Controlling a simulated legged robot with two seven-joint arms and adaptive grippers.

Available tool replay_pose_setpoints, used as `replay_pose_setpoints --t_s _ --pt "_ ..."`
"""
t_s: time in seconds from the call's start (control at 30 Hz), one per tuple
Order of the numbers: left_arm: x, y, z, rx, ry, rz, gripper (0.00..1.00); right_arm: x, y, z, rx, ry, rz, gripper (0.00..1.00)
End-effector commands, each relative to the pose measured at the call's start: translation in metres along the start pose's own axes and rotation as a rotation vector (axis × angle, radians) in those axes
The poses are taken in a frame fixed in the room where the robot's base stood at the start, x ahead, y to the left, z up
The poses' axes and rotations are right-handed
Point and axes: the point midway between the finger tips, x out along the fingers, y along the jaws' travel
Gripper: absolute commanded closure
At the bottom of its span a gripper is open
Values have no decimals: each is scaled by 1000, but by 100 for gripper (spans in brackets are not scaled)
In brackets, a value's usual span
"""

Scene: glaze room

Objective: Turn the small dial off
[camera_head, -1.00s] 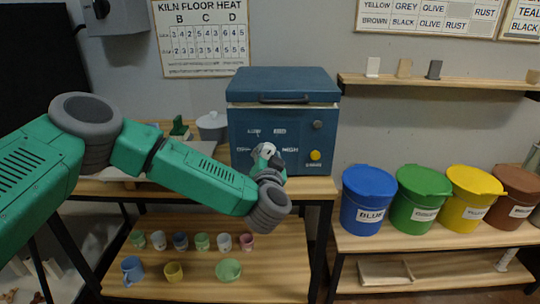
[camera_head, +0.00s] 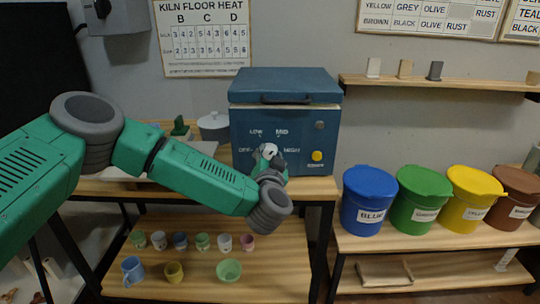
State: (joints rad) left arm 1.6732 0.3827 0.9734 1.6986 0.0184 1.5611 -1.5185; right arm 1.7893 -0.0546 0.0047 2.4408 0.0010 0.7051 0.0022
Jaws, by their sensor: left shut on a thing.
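The blue kiln (camera_head: 240,110) stands on the wooden table, lid down. Its front carries the words OFF, LOW, MID and HIGH in an arc. My left gripper (camera_head: 268,152) is in the middle of that arc, against the kiln's front, and is shut on the dial there. The gripper and wrist hide the dial, so I cannot see where it points. A small grey round part (camera_head: 320,125) sits at the upper right of the front. A yellow round button (camera_head: 317,156) is below it. My right gripper is not in view.
A lidded grey pot (camera_head: 213,126) stands left of the kiln. Several cups and a green bowl (camera_head: 229,270) are on the shelf below. Blue (camera_head: 368,200), green, yellow and brown lidded buckets stand on the right table. A wall shelf (camera_head: 430,84) is above them.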

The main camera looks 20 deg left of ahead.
Motion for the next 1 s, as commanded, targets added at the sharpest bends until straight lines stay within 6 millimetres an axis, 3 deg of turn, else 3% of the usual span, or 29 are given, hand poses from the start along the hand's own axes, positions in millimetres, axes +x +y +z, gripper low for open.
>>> replay_pose_setpoints --t_s 0.83,0.87,0.9,1.0 --pt "-2 3 8 7 -14 8 97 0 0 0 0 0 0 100" --pt "-2 3 8 7 -14 8 65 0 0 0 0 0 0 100" --pt "-2 3 8 7 -14 8 51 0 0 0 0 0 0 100" --pt "-1 2 6 5 -11 6 49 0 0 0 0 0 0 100"
